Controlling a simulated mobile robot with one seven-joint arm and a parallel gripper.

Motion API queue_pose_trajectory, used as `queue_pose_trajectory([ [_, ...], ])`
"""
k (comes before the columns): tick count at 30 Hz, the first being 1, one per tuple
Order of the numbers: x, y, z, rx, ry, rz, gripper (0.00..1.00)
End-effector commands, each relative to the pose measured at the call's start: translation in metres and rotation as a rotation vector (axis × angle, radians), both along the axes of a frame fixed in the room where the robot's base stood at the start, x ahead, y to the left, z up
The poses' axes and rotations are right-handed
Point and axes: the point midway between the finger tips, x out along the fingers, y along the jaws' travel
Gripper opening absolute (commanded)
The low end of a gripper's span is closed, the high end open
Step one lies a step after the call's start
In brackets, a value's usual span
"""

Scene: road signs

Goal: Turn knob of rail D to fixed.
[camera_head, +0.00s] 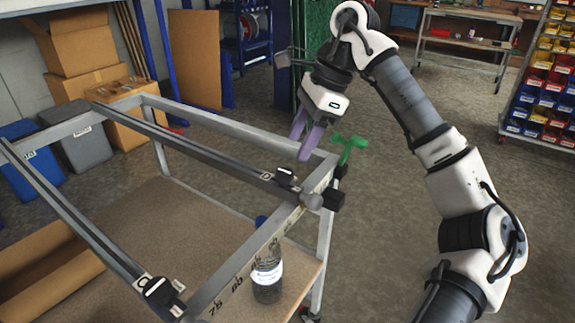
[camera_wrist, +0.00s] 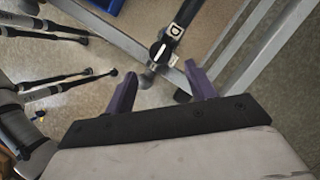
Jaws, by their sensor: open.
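Rail D (camera_head: 215,152) is a dark rail crossing the grey frame, with a white letter plate near its right end. Its black knob (camera_head: 285,177) sits at that end, close to the frame's corner. My gripper (camera_head: 305,137) has purple fingers pointing down, above and beyond the rail's end. It is open and empty, apart from the knob. In the wrist view the knob appears ahead, between the fingertips (camera_wrist: 161,74).
A second rail (camera_head: 85,225) with its own black knob (camera_head: 158,290) lies to the left. A green handle (camera_head: 350,147) stands at the frame's corner.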

Motion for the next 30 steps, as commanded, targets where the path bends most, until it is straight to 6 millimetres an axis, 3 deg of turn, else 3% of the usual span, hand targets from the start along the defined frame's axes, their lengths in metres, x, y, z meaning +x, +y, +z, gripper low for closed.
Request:
queue_pose_trajectory([
  [9, -0.004, 0.02, -0.049, 0.001, 0.0, 0.001, 0.55],
  [23, -0.005, 0.025, -0.061, 0.001, -0.001, 0.0, 0.55],
  [30, -0.005, 0.025, -0.061, 0.001, -0.001, 0.0, 0.24],
])
